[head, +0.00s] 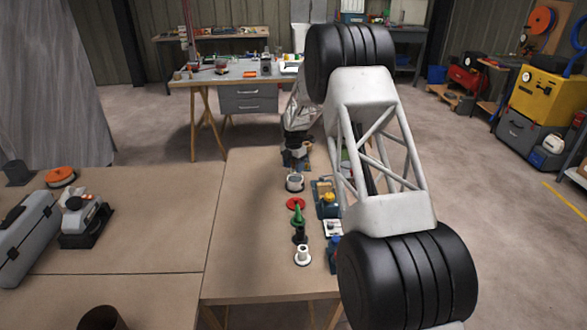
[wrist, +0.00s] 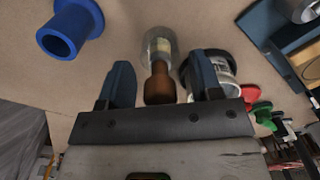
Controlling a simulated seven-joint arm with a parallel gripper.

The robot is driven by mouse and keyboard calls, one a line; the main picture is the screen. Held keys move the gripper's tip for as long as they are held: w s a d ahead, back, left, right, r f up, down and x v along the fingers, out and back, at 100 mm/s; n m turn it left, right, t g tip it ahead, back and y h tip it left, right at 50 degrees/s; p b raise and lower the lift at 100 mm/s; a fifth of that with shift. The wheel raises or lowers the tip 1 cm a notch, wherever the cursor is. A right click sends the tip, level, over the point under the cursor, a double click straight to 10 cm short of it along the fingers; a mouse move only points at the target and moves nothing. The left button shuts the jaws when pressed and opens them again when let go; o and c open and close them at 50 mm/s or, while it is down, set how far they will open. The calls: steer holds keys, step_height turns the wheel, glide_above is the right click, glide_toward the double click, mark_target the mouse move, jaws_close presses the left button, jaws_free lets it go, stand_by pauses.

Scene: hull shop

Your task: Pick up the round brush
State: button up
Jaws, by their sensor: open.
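A piece with a brown, handle-like end (wrist: 159,88) and a wider, pale, glassy-looking end lies in the wrist view between my finger tips; it may be the round brush, but I cannot tell for sure. My gripper (wrist: 164,72) is open, one dark blue finger on each side of this piece, with a gap on the left. Whether the right finger touches anything is unclear. In the head view my gripper (head: 297,155) is low over the far end of the table, and the piece cannot be made out there.
In the head view red (head: 296,204), green, black and white (head: 303,256) flanged pieces line the table. Its left part (head: 240,220) is bare.

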stand_by(0.3)
steer(key=c, duration=1)
steer(key=shift+r, duration=0.1)
steer(key=shift+r, duration=4.9)
